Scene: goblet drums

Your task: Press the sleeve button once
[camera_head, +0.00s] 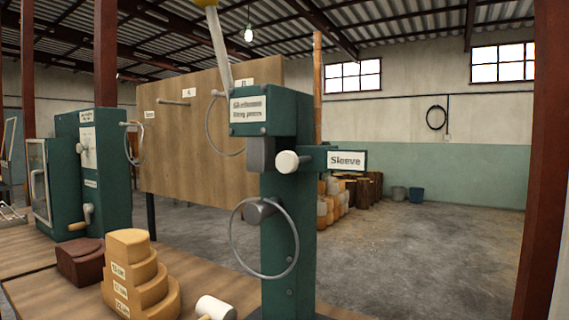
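A green press (287,240) stands at the middle of the camera_head view, on the near bench. A short green bar on its right side carries a white sign reading "Sleeve" (346,160). A round white button (287,162) on a short stem sticks out at the left end of that bar, on the press's front. Whether it is pressed in cannot be told. A grey block (261,153) sits just left of the button. Neither of my grippers is in view, and nothing visible touches the button.
A metal ring (296,240) hangs on the press below the button, and a lever (219,50) rises above. Stepped wooden blocks (137,270), a dark red block (80,262) and a white-headed mallet (215,308) are on the bench (35,292). Open floor lies right.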

